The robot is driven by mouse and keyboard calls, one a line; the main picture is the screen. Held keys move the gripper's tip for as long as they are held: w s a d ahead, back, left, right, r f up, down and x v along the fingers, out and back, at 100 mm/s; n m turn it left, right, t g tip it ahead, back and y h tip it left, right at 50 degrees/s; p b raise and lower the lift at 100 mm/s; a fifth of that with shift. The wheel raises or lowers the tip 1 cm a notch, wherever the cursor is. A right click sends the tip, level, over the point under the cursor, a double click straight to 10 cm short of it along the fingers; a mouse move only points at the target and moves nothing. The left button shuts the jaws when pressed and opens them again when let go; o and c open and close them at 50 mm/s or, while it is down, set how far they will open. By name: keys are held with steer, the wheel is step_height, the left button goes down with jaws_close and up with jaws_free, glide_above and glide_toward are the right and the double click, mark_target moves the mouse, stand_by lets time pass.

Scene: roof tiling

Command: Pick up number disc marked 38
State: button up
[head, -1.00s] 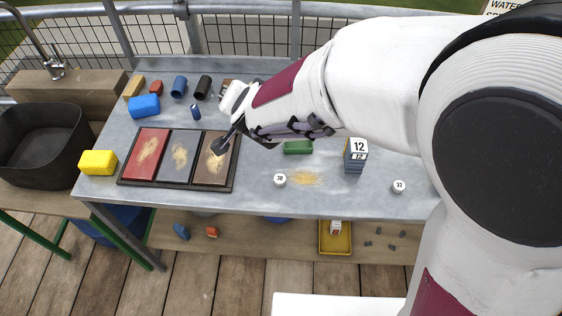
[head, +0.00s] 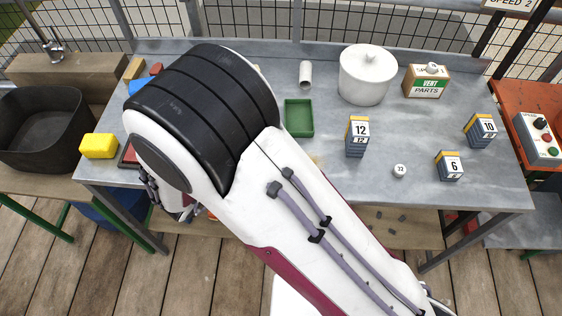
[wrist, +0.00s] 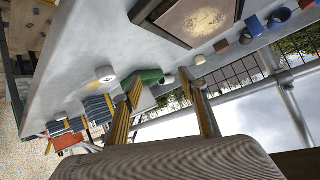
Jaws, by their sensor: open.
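A small white disc (wrist: 105,74) lies on the grey table in the wrist view, near a green tray (wrist: 148,76); its number cannot be read there. In the head view my arm covers that part of the table. Another white disc (head: 400,170), seemingly marked 32, lies on the table's right half in the head view. My gripper (wrist: 160,82) is open and empty in the wrist view, its two fingers spread apart. The white disc is beyond and left of the left finger, not between the fingers.
Number stacks marked 12 (head: 357,137), 6 (head: 449,166) and 10 (head: 481,131) stand on the table's right. A white lidded pot (head: 367,75) and a parts box (head: 427,81) stand at the back. A yellow block (head: 99,146) is at the left edge. A fence runs behind.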

steer(key=s+d+f+h, duration=0.1)
steer(key=s, duration=0.1)
steer(key=s+d+f+h, duration=0.1)
steer(key=s+f, duration=0.1)
steer(key=s+d+f+t+h, duration=0.1)
steer(key=s+h, duration=0.1)
steer(key=s, duration=0.1)
steer(key=shift+d+f, duration=0.2)
steer(key=shift+s+d+h, duration=0.25)
steer(key=shift+s+h, duration=0.05)
steer(key=shift+s, duration=0.2)
steer(key=shift+w, duration=0.1)
steer(key=shift+x, duration=1.25)
steer(key=shift+d, duration=0.1)
steer(key=shift+w+d+r, duration=0.2)
steer(key=shift+w+d, duration=0.9)
steer(key=shift+x, duration=1.15)
